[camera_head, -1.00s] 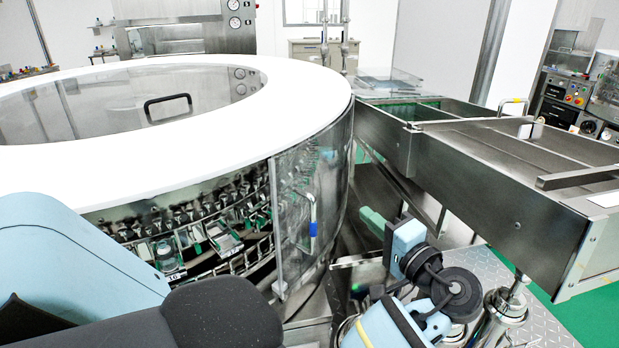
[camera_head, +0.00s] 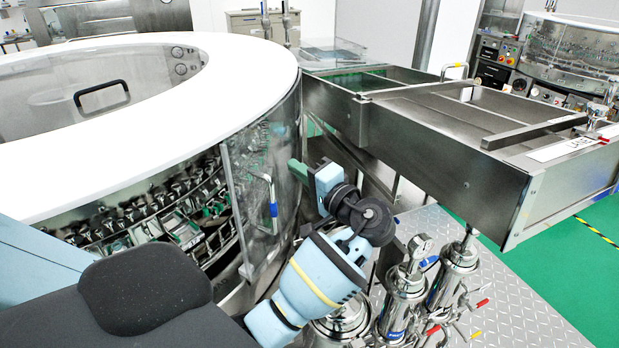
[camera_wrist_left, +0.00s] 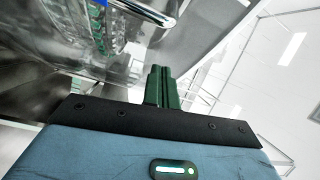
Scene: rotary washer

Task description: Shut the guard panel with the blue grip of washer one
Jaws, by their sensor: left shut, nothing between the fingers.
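The guard panel (camera_head: 248,195) of the washer is a clear curved sheet in a metal edge. It stands open, with a wide gap to its left that bares the washer's inside. Its bar handle with a blue grip (camera_head: 273,209) is on the outer face. My left gripper (camera_head: 297,170) has green fingers, shut and empty, to the right of the handle and slightly higher. In the left wrist view the shut fingers (camera_wrist_left: 162,86) point at the panel side, and a shiny bar handle (camera_wrist_left: 145,11) shows above them. I cannot tell any contact. My right gripper is not in view.
The white-topped round washer (camera_head: 250,95) fills the left side. A long steel conveyor trough (camera_head: 440,150) runs along the right.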

